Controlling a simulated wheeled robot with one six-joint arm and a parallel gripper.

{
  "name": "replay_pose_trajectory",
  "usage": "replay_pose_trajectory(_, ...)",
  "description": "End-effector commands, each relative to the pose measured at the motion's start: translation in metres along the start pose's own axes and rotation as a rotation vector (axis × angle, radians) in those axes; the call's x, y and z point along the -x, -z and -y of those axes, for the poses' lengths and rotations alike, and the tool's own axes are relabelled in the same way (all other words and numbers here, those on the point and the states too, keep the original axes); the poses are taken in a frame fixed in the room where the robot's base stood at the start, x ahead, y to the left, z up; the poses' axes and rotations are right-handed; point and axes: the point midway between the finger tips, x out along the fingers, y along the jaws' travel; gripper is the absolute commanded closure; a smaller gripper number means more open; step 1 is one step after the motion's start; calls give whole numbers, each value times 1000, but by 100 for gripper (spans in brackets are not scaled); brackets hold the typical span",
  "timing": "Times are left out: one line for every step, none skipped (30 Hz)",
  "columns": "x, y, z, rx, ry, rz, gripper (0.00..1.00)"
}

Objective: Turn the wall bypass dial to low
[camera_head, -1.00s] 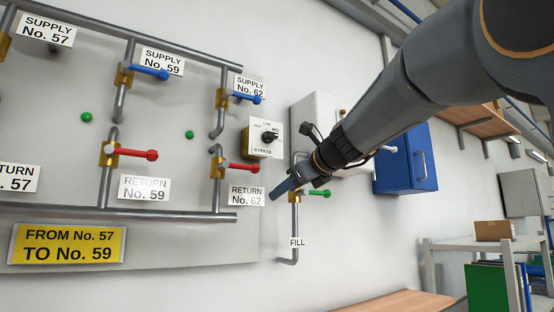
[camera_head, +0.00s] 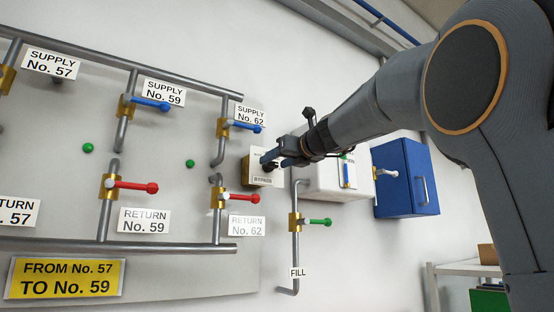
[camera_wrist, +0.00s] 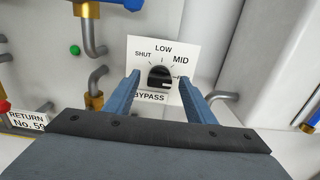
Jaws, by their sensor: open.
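The bypass dial is a black knob (camera_wrist: 160,77) on a white plate (camera_wrist: 142,52) marked SHUT, LOW, MID and BYPASS. A further mark at the right is partly hidden by a finger. I cannot tell for sure which mark the knob points to. In the wrist view my gripper (camera_wrist: 160,84) is open, with one blue finger on each side of the knob; I see no clear contact. In the head view my gripper (camera_head: 268,161) is in front of the bypass box (camera_head: 257,172) and hides most of the knob.
A red-handled valve (camera_head: 242,196) and a blue-handled valve (camera_head: 242,127) sit left of the box. A green-handled fill valve (camera_head: 318,222) is below. A white cabinet (camera_head: 328,188) and a blue cabinet (camera_head: 407,180) are to the right.

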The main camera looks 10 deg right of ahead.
Motion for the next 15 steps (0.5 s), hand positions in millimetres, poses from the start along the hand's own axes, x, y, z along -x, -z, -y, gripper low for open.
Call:
replay_pose_trajectory(-2,0,0,0,-1,0,50)
replay_pose_trajectory(-2,0,0,0,0,0,50)
replay_pose_trajectory(-2,0,0,1,0,0,50)
replay_pose_trajectory(-3,0,0,1,0,0,50)
replay_pose_trajectory(-3,0,0,1,0,0,50)
replay_pose_trajectory(-2,0,0,1,0,0,50)
replay_pose_trajectory(-2,0,0,1,0,0,50)
replay_pose_trajectory(-2,0,0,1,0,0,50)
replay_pose_trajectory(-2,0,0,1,0,0,53)
replay_pose_trajectory(-2,0,0,1,0,0,58)
replay_pose_trajectory(-2,0,0,1,0,0,64)
replay_pose_trajectory(-2,0,0,1,0,0,70)
replay_pose_trajectory(-2,0,0,1,0,0,75)
replay_pose_trajectory(-2,0,0,1,1,0,80)
replay_pose_trajectory(-2,0,0,1,0,0,87)
